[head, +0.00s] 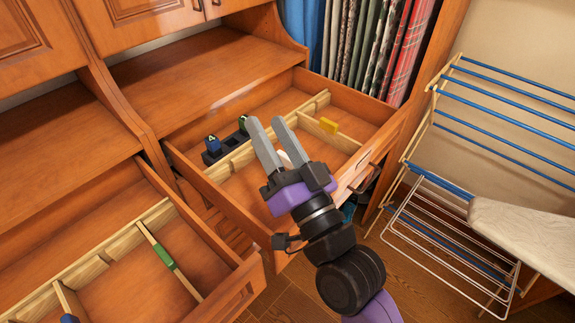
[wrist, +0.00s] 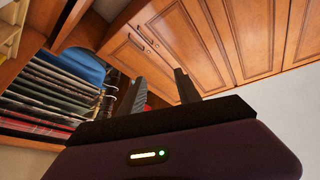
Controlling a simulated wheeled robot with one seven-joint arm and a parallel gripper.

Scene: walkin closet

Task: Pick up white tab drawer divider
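A small white tab (head: 285,158) shows in the head view, in the open right-hand drawer. It is partly hidden behind my gripper, and the divider it belongs to is mostly covered. My gripper (head: 265,121) is above this drawer, with its two grey fingers apart and nothing visible between them. In the wrist view my gripper (wrist: 158,76) also shows spread fingers, pointing toward cabinet doors; the white tab is not seen there.
The left open drawer has a green-tabbed divider (head: 163,255). Hanging clothes (head: 375,45) are behind; a drying rack (head: 450,220) and an ironing board (head: 525,228) stand right.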

